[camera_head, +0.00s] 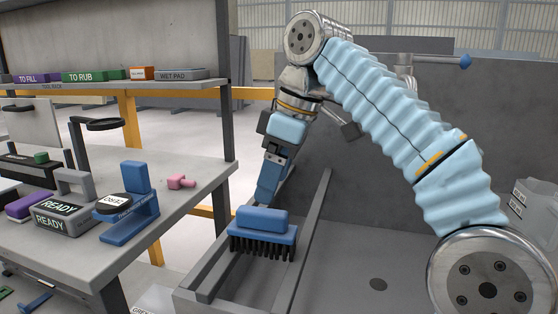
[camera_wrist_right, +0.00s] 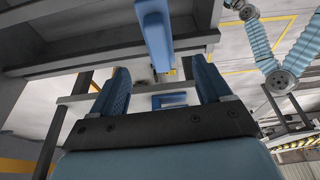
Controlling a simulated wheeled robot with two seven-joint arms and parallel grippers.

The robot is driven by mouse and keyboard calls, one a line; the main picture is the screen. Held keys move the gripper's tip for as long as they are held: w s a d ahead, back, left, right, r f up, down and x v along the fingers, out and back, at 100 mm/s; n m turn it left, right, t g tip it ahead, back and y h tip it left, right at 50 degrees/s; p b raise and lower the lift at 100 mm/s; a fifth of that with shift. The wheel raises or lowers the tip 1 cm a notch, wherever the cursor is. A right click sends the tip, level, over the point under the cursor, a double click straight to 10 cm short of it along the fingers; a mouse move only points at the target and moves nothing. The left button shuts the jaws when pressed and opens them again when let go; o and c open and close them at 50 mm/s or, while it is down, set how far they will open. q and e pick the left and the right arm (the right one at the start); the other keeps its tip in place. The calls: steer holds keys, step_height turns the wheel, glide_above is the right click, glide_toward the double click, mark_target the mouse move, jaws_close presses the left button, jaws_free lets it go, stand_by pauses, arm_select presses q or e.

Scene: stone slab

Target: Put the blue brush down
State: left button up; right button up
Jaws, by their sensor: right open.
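The blue brush (camera_head: 262,222) has a blue block-shaped grip and black bristles. In the head view it sits level, bristles down, over the narrow rails at the left of the stone basin. My right gripper (camera_head: 268,190) points down just behind the brush's grip; the head view does not show whether they touch. In the right wrist view its two blue fingers (camera_wrist_right: 162,88) stand wide apart. A blue block (camera_wrist_right: 155,35) shows beyond them and a smaller blue piece (camera_wrist_right: 170,101) between them; I cannot tell which is the brush. My left gripper is not in view.
The grey bench (camera_head: 185,185) at left holds a READY block (camera_head: 65,217), a blue stand (camera_head: 132,220), a pink piece (camera_head: 181,182) and a purple-topped block (camera_head: 32,204). A labelled shelf (camera_head: 200,89) is above it. The slab floor (camera_head: 345,275) right of the rails is clear, with a drain hole.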

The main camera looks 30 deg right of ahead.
steer(key=shift+v, duration=1.35)
steer(key=shift+a, duration=0.1)
